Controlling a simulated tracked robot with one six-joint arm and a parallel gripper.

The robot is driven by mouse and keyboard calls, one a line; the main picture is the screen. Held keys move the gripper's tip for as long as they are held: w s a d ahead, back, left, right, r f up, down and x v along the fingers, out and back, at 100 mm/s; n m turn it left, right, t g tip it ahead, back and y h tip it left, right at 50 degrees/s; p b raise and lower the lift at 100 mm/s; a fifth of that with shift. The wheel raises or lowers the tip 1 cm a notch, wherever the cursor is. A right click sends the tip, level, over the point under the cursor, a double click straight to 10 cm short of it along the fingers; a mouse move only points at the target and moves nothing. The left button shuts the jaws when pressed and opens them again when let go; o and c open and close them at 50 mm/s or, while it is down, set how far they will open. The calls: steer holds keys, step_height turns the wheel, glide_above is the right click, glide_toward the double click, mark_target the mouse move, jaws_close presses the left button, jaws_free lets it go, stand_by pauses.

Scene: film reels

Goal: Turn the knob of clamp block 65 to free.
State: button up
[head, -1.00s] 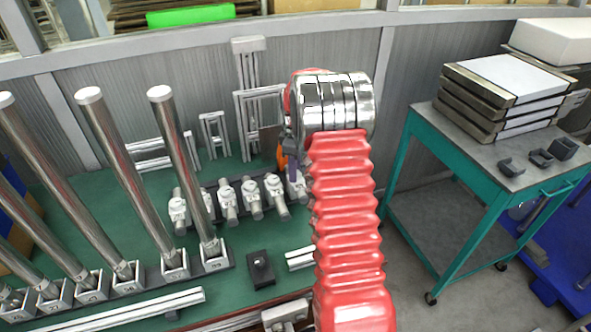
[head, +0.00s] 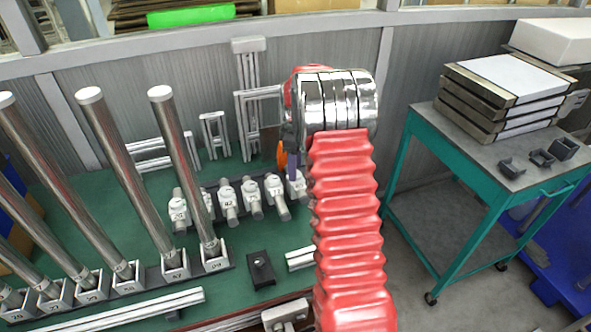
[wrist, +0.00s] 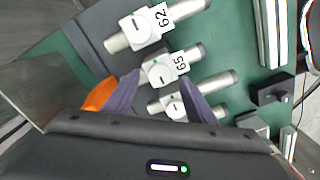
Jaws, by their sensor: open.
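Clamp block 65 (wrist: 168,67) is a white block with a round slotted knob on its face, clamped on a grey rod. In the wrist view it lies just past my fingertips, and the knob's slot is too small to read surely. My gripper (wrist: 160,79) is open, its two purple fingers apart with nothing between them held. An orange part shows beside the left finger. In the head view, my gripper is mostly hidden behind my red arm, at the right end of the row of clamp blocks (head: 251,190); the numbers there are hard to read.
Block 62 (wrist: 150,24) sits beyond block 65, and another block (wrist: 174,106) sits nearer, between the fingers in the picture. A black block (head: 261,269) lies on the green table. Tall steel posts (head: 184,170) stand at left; a teal cart (head: 455,150) stands right.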

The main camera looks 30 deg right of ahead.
step_height(320, 180, up, 12)
stand_by(0.5)
steer(key=shift+s, duration=0.1)
stand_by(0.4)
